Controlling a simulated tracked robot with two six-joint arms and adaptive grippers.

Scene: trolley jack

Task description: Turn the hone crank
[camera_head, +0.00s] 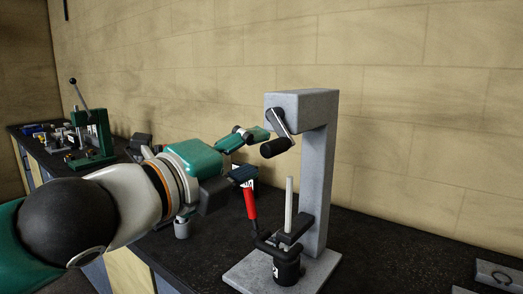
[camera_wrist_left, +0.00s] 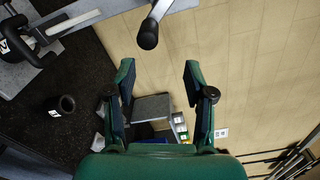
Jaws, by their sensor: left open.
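The hone stand (camera_head: 313,175) is a grey column with an overhanging head on a flat base, standing on the dark bench. Its crank (camera_head: 283,123) hangs from the front of the head, with a black handle (camera_head: 277,147) at the lower end. My left gripper (camera_head: 253,154) is open and empty, just left of the handle, its fingers pointing toward it. In the left wrist view, the black handle (camera_wrist_left: 148,37) lies beyond the open fingertips (camera_wrist_left: 157,75), apart from both and roughly between their lines. My right gripper is not in view.
A red handle (camera_head: 250,204) rises beside the upright rod (camera_head: 288,205) and black clamp on the stand's base, below my gripper. A green press (camera_head: 92,140) stands at the far left. A grey plate (camera_head: 497,277) lies at right. The wall is close behind.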

